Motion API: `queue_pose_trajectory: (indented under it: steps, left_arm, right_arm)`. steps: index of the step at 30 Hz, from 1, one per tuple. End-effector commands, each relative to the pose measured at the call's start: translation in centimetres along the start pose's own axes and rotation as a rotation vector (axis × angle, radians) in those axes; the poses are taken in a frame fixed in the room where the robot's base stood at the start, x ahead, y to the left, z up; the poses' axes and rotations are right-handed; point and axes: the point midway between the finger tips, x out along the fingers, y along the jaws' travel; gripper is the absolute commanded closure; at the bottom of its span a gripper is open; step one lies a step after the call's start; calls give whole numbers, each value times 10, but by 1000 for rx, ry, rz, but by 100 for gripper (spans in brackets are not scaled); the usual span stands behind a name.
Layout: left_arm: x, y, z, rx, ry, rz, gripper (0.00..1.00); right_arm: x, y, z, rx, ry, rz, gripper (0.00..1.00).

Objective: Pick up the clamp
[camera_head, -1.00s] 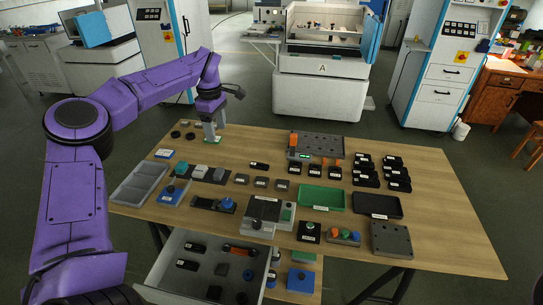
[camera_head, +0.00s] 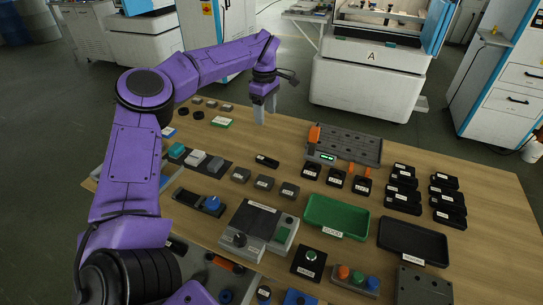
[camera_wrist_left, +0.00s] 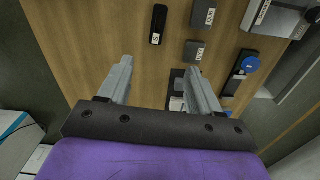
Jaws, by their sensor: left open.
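No part is clearly readable as the clamp. Small parts with orange tops (camera_head: 367,171) stand at the front edge of a dark perforated plate (camera_head: 350,143), and an upright orange piece (camera_head: 314,134) is at its left corner; I cannot tell whether any is the clamp. My left gripper (camera_head: 263,115) points down near the table's back edge, left of the plate. In the left wrist view, its fingers (camera_wrist_left: 160,78) are apart with nothing between them. A small black labelled block (camera_head: 267,160) lies nearer on the table and also shows in the wrist view (camera_wrist_left: 158,25). My right gripper is not in view.
Grey blocks (camera_head: 264,182), a green tray (camera_head: 337,216), a black tray (camera_head: 413,241) and several black holders (camera_head: 403,190) crowd the wooden table. A grey device (camera_head: 258,225) sits at the front. Bare wood lies between the gripper and the plate.

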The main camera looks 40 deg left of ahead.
Motion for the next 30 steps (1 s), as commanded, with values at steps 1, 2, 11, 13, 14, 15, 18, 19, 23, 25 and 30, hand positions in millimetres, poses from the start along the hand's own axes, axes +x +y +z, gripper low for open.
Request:
queue_pose_trajectory:
  steps: [1,2,11,13,14,15,18,19,23,25,30]
  left_arm:
    - [25,0,0,0,0,-1,36]
    - [32,0,0,-1,0,-1,36]
    - [93,-2,-2,-4,0,0,36]
    - [99,-2,-3,-5,0,-1,36]
    - [102,-2,-3,-5,0,-2,36]
    - [108,-2,-4,-5,1,-3,36]
    - [126,-3,-4,-5,0,-4,36]
    - [131,-3,-4,-5,1,-4,36]
    - [146,-3,-4,-5,1,-2,36]
    - [155,-4,-4,-4,0,-3,36]
    - [186,-6,-5,-5,0,-4,36]
  right_arm:
    - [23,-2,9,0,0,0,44]
    - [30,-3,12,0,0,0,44]
    - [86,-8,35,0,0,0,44]
    - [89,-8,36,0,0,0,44]
    - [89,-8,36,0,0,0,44]
    - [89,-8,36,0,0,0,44]
    - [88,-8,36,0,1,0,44]
    - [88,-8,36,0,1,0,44]
    - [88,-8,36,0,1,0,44]
    - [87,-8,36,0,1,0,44]
    - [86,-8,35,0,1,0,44]
